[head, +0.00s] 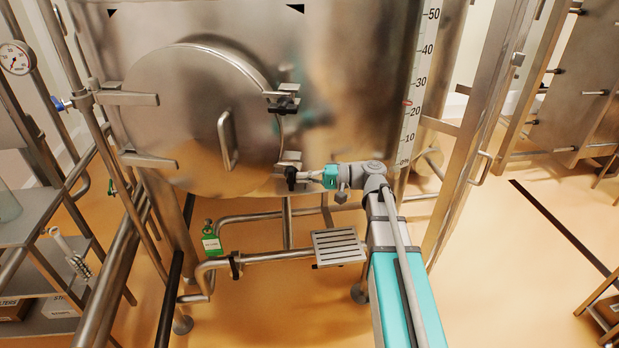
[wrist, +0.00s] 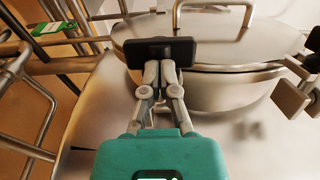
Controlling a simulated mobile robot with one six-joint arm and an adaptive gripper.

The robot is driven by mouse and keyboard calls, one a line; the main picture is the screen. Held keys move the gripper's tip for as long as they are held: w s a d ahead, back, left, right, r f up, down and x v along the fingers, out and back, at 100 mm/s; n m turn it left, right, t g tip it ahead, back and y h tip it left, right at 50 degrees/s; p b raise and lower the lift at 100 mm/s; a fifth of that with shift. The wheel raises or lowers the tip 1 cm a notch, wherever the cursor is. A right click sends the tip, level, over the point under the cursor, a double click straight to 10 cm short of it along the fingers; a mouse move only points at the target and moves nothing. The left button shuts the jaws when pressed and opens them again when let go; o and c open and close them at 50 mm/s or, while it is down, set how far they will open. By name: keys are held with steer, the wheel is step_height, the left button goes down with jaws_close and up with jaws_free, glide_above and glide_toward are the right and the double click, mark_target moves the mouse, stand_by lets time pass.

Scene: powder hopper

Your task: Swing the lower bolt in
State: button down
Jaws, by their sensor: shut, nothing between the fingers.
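The round steel door (head: 200,115) with its bar handle (head: 228,140) is closed flat against the hopper. The lower bolt (head: 290,172) is at the door's lower right edge, with a dark knob. The upper bolt (head: 283,103) is higher on the same edge. My gripper (head: 304,176) is shut and empty, with its tips at the lower bolt. In the wrist view my gripper (wrist: 168,72) has its fingers together right at the lower bolt's black knob (wrist: 158,50). The upper bolt (wrist: 292,102) shows at right there.
Pipes (head: 265,256) with a green tag (head: 211,240) and a slotted step (head: 339,247) lie below the hopper. A steel post (head: 465,170) stands right of my arm. A shelf rack (head: 35,240) is at left. The floor at right is largely clear.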

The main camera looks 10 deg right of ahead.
stand_by(0.3)
steer(key=shift+a, duration=1)
steer(key=shift+d, duration=0.15)
steer(key=s+d, duration=0.1)
steer(key=d, duration=1.1)
steer(key=shift+s, duration=0.3)
stand_by(0.8)
